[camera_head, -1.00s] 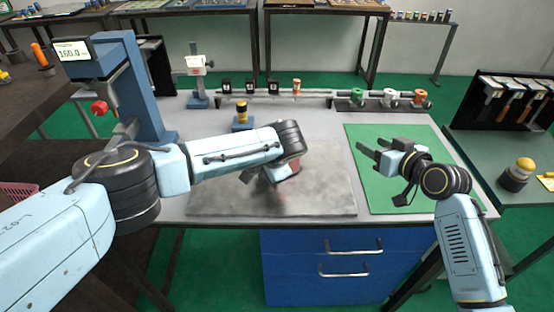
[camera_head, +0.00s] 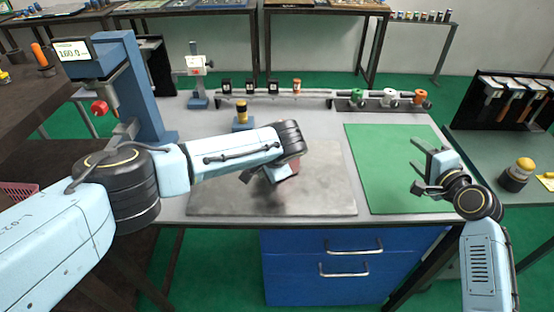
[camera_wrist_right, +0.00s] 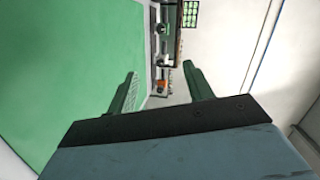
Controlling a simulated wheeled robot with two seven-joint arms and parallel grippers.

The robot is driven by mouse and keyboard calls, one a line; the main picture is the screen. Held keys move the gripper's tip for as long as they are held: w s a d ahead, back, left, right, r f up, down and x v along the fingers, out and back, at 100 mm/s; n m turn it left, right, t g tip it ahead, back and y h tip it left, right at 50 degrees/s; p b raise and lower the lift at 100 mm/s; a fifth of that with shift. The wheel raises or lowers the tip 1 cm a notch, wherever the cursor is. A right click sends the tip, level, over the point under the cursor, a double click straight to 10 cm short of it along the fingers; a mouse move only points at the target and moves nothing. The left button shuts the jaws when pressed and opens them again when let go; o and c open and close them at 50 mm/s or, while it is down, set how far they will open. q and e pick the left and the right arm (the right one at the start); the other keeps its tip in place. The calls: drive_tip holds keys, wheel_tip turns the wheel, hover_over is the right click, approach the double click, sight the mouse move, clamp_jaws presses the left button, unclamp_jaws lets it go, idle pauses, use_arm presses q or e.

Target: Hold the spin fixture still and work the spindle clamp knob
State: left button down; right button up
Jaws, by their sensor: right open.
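A reddish part (camera_head: 287,172), probably of the spin fixture, shows just beyond my left wrist on the grey metal plate (camera_head: 325,195). Most of it is hidden behind my left arm, and I cannot make out the spindle clamp knob. My right gripper (camera_head: 416,153) is open and empty above the right part of the green mat (camera_head: 385,185), well apart from the reddish part. Its two spread fingers also show in the right wrist view (camera_wrist_right: 161,82).
A blue press (camera_head: 142,85) with a lit display stands at the left. A rail (camera_head: 315,95) with several small blocks and coloured knobs runs along the back. A yellow-topped black object (camera_head: 516,175) is on the right side table. The green mat is bare.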

drive_tip(key=shift+d+f+m, duration=0.1)
drive_tip(key=shift+d+m, duration=0.2)
drive_tip(key=shift+m, duration=0.2)
drive_tip(key=a+m+g+y, duration=0.35)
drive_tip(key=a+m, duration=1.85)
drive_tip(key=m, duration=1.2)
drive_tip(key=shift+g, duration=0.35)
drive_tip(key=shift+s+f+x, duration=0.1)
drive_tip(key=shift+f+x, duration=0.05)
drive_tip(key=shift+x, duration=2.75)
drive_tip(key=shift+s+f+x, duration=0.1)
drive_tip(key=shift+f+x, duration=0.05)
drive_tip(key=shift+x, duration=2.7)
drive_tip(key=shift+a, duration=0.1)
drive_tip(key=shift+c, duration=0.2)
